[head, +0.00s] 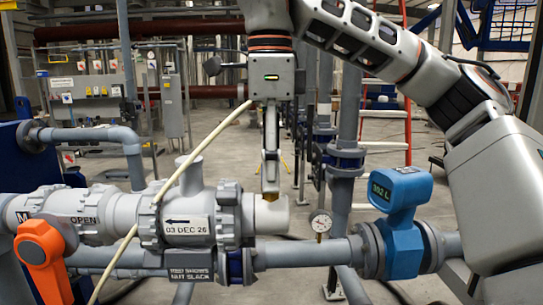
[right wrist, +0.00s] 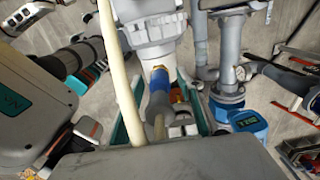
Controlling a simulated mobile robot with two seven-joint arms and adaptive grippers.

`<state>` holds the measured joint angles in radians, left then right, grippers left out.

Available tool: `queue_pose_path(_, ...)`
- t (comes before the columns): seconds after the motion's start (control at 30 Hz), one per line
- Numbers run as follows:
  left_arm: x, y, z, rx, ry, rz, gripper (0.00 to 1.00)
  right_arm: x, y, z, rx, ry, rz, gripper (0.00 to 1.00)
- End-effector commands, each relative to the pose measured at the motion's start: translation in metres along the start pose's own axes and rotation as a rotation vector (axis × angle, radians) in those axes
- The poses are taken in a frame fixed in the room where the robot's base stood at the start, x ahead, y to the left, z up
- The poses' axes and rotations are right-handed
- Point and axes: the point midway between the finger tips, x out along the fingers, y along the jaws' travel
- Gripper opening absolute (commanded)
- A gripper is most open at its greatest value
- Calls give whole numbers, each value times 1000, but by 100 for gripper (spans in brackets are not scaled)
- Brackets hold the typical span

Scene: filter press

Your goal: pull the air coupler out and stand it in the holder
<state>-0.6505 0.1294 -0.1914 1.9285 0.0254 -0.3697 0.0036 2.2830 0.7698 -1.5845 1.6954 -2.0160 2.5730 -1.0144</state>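The air coupler (right wrist: 158,104) shows in the right wrist view as a grey body with a blue collar, in line with a brass fitting (right wrist: 156,70) on the pale pipe end. In the head view the brass fitting (head: 270,197) shows on top of the pipe end, and my gripper hides the coupler. My right gripper (head: 270,184) points straight down there. In the right wrist view its teal-edged fingers (right wrist: 160,108) stand apart on both sides of the coupler, with gaps. My left gripper is not in view. I cannot make out the holder.
A cream hose (head: 170,182) slants across the pipework, close to my right gripper. A dial gauge (head: 320,222) and a blue meter (head: 402,225) stand right of the pipe end. An orange lever (head: 40,245) is at lower left. The floor behind has some clear room.

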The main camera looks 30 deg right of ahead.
Motion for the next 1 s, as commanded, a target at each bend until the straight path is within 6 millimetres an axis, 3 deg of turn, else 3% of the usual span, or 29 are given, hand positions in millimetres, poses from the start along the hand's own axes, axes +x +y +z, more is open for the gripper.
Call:
queue_pose_path(0.9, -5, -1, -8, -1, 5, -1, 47, 0, 0, 0, 0, 0, 1, 38)
queue_pose_path(0.93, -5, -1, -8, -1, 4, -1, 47, 0, 0, 0, 0, 0, 1, 35)
queue_pose_path(1.0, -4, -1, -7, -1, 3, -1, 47, 0, 0, 0, 0, 0, 1, 17)
